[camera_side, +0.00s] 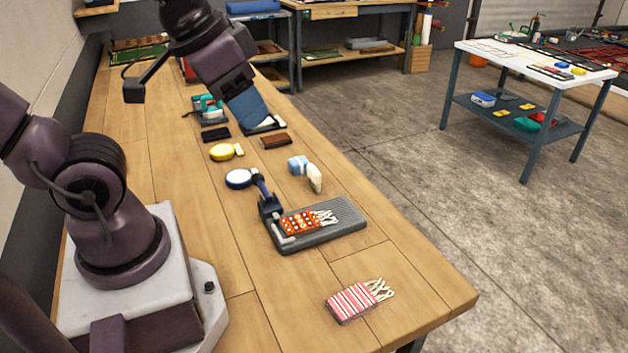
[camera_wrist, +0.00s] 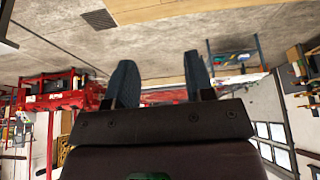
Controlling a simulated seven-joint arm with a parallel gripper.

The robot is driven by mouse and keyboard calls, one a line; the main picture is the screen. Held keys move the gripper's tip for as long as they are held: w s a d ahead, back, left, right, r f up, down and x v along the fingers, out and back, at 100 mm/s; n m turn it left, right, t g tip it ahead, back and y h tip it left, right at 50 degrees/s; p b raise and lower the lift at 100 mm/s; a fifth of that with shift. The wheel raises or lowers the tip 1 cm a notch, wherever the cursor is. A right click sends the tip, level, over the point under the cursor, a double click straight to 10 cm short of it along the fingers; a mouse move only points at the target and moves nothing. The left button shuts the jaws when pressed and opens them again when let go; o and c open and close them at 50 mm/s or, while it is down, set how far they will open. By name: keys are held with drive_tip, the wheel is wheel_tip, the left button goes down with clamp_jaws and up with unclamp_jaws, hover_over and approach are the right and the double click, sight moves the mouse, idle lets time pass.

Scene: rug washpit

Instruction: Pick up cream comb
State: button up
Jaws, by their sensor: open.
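A small cream piece (camera_side: 314,178) stands on the bench beside a light blue block, right of the bench's middle. It may be the cream comb, but I cannot make out teeth. My gripper (camera_side: 258,121) hangs farther back along the bench, pointing down and to the right, and it is apart from the cream piece. In the wrist view its two dark blue fingers (camera_wrist: 160,72) are spread with nothing between them. No comb shows in the wrist view, which looks out over the room.
A grey tray (camera_side: 345,229) holds an orange dotted pouch (camera_side: 298,223). A pink striped pouch (camera_side: 352,303) lies near the front. A blue round piece (camera_side: 238,178), a yellow round piece (camera_side: 222,152) and a brown block (camera_side: 276,141) lie around.

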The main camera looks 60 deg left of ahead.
drive_tip(key=w+a+f+m+g+y, duration=0.15)
drive_tip(key=w+a+f+g, duration=0.25)
drive_tip(key=w+a+f, duration=0.4)
drive_tip(key=m+g+y, duration=0.1)
drive_tip(key=m+y, duration=0.2)
drive_tip(key=m, duration=1.4)
approach(314, 169)
drive_tip(key=x, duration=0.5)
drive_tip(key=shift+w+a+f, duration=0.25)
drive_tip(key=shift+w, duration=0.15)
drive_tip(key=x, duration=0.4)
drive_tip(key=shift+s+d+f, duration=0.1)
drive_tip(key=shift+s+f, duration=0.1)
drive_tip(key=shift+s, duration=0.15)
drive_tip(key=shift+f, duration=0.4)
clamp_jaws()
